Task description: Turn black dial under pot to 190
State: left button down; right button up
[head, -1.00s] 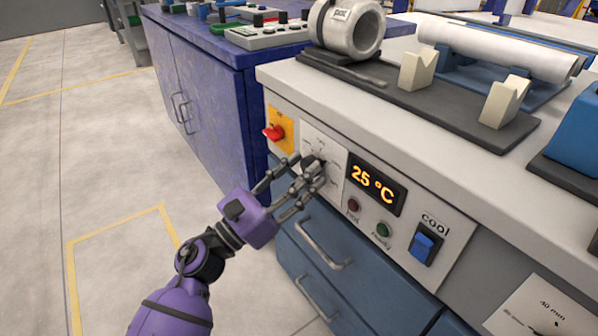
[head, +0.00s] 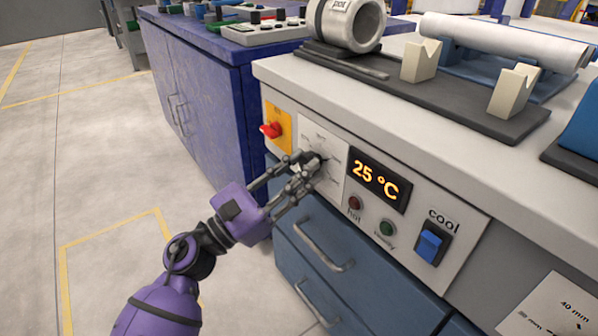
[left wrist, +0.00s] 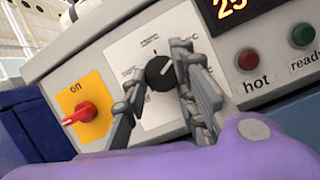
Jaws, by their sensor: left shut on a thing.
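The black dial (left wrist: 159,73) sits on a white plate with markings around it, on the front panel below the pot. In the left wrist view its white pointer line shows; the markings are too small to read. My left gripper (head: 309,166) is shut on the dial, its fingers on either side of it, and hides much of it in the head view. The display (head: 379,181) beside it reads 25 °C. The pot (head: 347,24), a grey cylinder lying on its side, rests on the counter above. My right gripper is not in view.
A red switch (head: 271,130) on a yellow plate is left of the dial. Hot and ready lamps and a blue cool switch (head: 429,246) are to the right. Blue drawers (head: 330,260) lie below. The floor at left is clear.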

pick_arm(q)
jog(key=c, duration=1.6)
grip_release()
jog(key=shift+w+a+r, duration=0.25)
jog(key=shift+a, duration=0.05)
jog(key=shift+o, duration=0.2)
jog(key=shift+s+f, duration=0.1)
jog(key=shift+s, duration=0.05)
jog(key=v, duration=1.2)
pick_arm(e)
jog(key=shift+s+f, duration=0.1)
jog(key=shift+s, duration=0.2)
pick_arm(q)
jog(key=shift+d, duration=0.15)
